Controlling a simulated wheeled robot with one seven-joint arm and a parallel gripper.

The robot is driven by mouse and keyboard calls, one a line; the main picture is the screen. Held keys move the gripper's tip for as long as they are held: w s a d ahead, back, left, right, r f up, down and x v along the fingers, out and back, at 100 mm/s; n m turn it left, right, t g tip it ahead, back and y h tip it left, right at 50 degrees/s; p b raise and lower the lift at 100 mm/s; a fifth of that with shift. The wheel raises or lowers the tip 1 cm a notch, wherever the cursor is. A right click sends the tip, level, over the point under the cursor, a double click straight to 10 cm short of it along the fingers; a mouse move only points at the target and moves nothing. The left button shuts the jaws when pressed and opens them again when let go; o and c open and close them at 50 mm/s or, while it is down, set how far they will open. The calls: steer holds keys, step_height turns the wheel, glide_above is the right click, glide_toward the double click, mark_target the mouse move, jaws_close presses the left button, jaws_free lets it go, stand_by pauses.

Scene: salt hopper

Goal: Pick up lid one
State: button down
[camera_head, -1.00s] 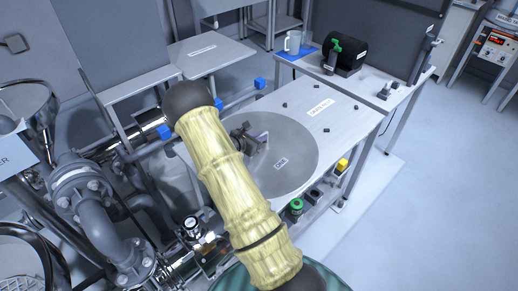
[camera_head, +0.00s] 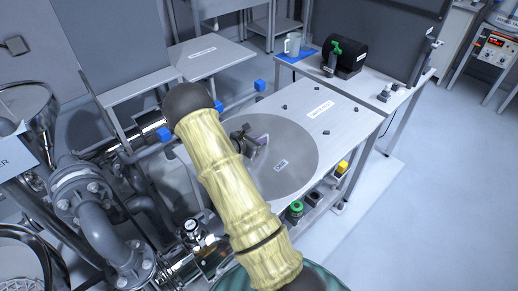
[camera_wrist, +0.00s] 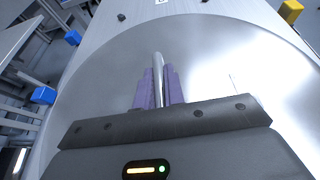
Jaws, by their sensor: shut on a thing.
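Lid one, a large round flat grey metal disc (camera_head: 296,148) with a small label, lies over the table in the head view, partly hidden by my arm. It fills most of the wrist view (camera_wrist: 215,65). An upright metal handle (camera_wrist: 158,72) stands on it. My gripper (camera_wrist: 158,88) has its purple fingers on either side of this handle and is shut on it. In the head view my gripper (camera_head: 260,143) shows beside my yellow-sleeved arm, low over the disc. I cannot tell whether the disc touches the table.
The grey table (camera_head: 345,110) under the disc has several small dark pegs and a label. Pipes and flanges (camera_head: 100,215) crowd the left. A black cylinder (camera_head: 346,54) and a mug (camera_head: 292,43) stand on the back table. The floor (camera_head: 440,200) at right is clear.

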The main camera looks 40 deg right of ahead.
steer(key=shift+r, duration=0.15)
steer(key=shift+r, duration=0.9)
steer(key=shift+r+b, duration=0.3)
steer(key=shift+r, duration=0.55)
steer(key=s+a, duration=0.1)
steer(key=a, duration=0.5)
steer(key=s+a+b, duration=0.1)
steer(key=a, duration=0.4)
steer(key=s+a, duration=0.1)
steer(key=a, duration=0.5)
steer(key=shift+s+a+f+b, duration=0.1)
steer(key=shift+s+a+b, duration=0.2)
steer(key=shift+a, duration=0.05)
